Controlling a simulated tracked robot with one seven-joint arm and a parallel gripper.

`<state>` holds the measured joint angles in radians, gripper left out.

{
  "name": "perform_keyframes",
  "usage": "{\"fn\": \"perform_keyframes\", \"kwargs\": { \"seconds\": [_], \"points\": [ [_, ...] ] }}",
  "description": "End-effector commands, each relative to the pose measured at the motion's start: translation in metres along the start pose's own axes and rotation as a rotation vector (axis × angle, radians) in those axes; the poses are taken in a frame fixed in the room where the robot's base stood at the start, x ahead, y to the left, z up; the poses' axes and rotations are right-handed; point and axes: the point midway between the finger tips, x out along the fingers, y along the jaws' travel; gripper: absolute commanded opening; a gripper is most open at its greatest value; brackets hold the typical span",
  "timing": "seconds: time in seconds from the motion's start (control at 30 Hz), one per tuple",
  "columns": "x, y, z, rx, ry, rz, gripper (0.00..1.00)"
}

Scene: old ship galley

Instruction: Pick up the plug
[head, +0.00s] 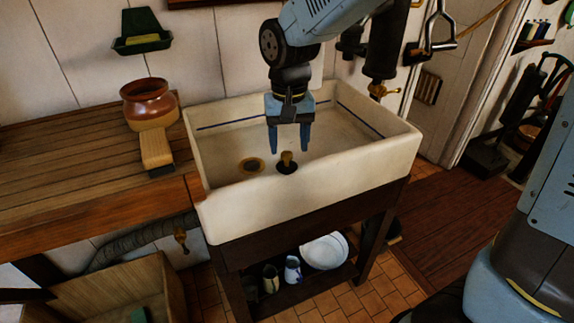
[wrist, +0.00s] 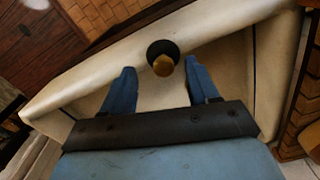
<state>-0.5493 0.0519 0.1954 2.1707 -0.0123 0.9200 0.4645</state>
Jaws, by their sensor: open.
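The plug (head: 287,163) has a dark round base and a brass-coloured knob, and stands upright on the floor of the white sink (head: 400,150). In the head view it is just right of the brass drain hole (head: 251,166). My gripper (head: 289,152) points down into the sink with its blue fingers apart, and nothing is between them. In the wrist view the plug (wrist: 163,58) appears beyond and between the fingertips of my gripper (wrist: 160,72), nearer the right finger. I cannot tell whether the right finger touches it.
The sink's raised walls surround my gripper. A wooden counter (head: 60,165) lies to the left, with a brown pot (head: 148,105) and a wooden brush or block (head: 156,148). A brass tap (head: 383,91) is at the right back. Dishes sit on the shelf below.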

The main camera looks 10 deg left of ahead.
Motion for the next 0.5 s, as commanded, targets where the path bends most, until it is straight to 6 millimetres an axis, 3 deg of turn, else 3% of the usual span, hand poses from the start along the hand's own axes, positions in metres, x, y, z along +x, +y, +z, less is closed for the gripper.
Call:
{"fn": "perform_keyframes", "kwargs": {
  "seconds": [0.5],
  "points": [
    [0.051, -0.003, -0.008, -0.001, -0.001, 0.001, 0.60]
  ]
}}
